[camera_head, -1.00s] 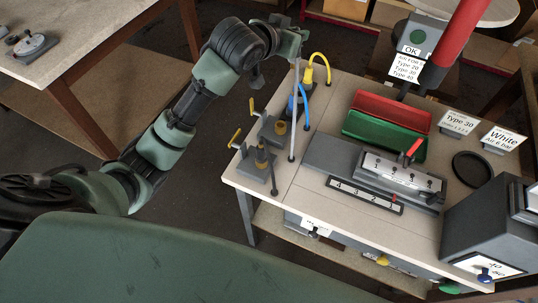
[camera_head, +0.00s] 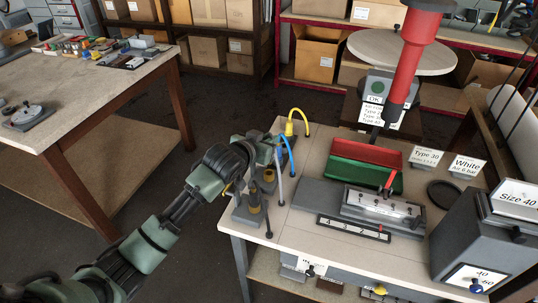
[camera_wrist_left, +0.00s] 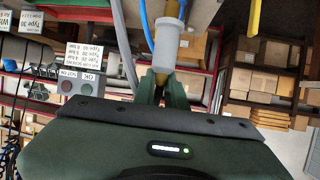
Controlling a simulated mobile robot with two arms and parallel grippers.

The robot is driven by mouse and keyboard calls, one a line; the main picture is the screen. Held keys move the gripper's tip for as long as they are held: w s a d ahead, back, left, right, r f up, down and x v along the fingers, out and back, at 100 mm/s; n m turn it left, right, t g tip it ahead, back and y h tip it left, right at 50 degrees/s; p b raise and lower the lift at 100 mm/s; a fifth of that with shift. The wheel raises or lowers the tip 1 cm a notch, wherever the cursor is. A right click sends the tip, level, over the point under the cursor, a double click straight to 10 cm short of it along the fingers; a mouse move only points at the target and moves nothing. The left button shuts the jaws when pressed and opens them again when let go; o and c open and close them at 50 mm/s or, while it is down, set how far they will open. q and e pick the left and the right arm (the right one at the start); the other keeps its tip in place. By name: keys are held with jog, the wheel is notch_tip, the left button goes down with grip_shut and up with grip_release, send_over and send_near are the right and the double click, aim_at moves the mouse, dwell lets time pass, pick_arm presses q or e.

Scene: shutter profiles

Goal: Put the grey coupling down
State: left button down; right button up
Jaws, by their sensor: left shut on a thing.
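The grey coupling (camera_wrist_left: 167,42) is a light grey cylinder in the left wrist view, upright in the picture between my left gripper's fingers (camera_wrist_left: 162,88). A brass-coloured piece shows behind it. In the head view my left gripper (camera_head: 266,150) is at the left edge of the bench, beside the hose stands, and hides the coupling there. The gripper is shut on the coupling. A grey hose (camera_head: 280,178) hangs down just right of the gripper. My right gripper is not in view.
Yellow (camera_head: 292,120) and blue (camera_head: 289,148) hoses arch close beside the gripper. A brass-topped stand (camera_head: 254,202) is below it. On the bench (camera_head: 310,232) are a red tray (camera_head: 368,154), a green tray (camera_head: 360,176) and a numbered fixture (camera_head: 380,208). A red-and-black column (camera_head: 412,55) hangs above.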

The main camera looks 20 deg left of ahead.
pick_arm(q)
jog(key=shift+f, duration=3.25)
jog(key=shift+f, duration=0.15)
jog(key=c, duration=1.5)
grip_release()
jog(key=shift+o, duration=0.2)
jog(key=shift+r, duration=0.25)
jog(key=shift+s, duration=0.35)
jog(key=v, duration=1.1)
